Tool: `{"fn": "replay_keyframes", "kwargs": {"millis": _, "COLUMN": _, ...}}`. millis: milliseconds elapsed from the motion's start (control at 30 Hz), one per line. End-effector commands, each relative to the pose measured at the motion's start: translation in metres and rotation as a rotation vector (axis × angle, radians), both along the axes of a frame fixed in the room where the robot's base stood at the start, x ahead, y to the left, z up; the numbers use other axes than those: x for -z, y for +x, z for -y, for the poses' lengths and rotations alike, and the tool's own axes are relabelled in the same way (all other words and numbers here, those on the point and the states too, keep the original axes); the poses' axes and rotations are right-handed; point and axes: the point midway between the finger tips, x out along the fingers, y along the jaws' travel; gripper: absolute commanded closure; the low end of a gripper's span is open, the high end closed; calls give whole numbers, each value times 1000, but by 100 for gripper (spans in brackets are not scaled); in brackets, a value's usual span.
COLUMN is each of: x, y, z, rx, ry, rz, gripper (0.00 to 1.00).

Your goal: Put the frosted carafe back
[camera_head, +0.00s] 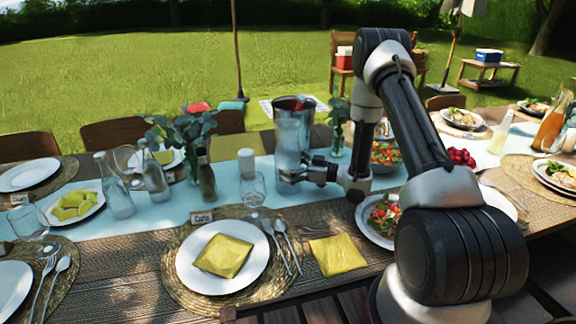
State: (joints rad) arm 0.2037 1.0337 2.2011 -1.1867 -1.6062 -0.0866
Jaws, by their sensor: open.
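The frosted carafe (287,146) stands upright on the pale blue table runner (87,221), near the middle of the table, with a metal bucket (306,104) close behind it. My gripper (291,176) reaches in from the right, level with the carafe's lower part. It is open, with its fingers at the carafe's sides; I cannot tell whether they touch it. The carafe's base is partly hidden by the gripper.
Clear bottles (115,188) stand to the left, and a dark green bottle (207,178) and an empty glass (252,188) stand nearer the gripper. A plate with a yellow napkin (222,256) lies in front. Salad bowls (384,216) sit by my arm.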

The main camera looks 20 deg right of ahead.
Motion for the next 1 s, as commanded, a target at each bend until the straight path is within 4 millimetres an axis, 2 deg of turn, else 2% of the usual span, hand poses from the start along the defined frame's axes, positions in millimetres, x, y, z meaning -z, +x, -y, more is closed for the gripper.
{"fn": "replay_keyframes", "kwargs": {"millis": 267, "x": -3, "y": -2, "z": 4, "rx": 2, "ry": 0, "rz": 0, "gripper": 0}}
{"fn": "replay_keyframes", "kwargs": {"millis": 733, "x": -2, "y": -54, "z": 84, "rx": 5, "ry": 0, "rz": -1, "gripper": 0}}
{"fn": "replay_keyframes", "kwargs": {"millis": 1000, "x": -3, "y": -67, "z": 100, "rx": 0, "ry": 0, "rz": 0, "gripper": 0}}
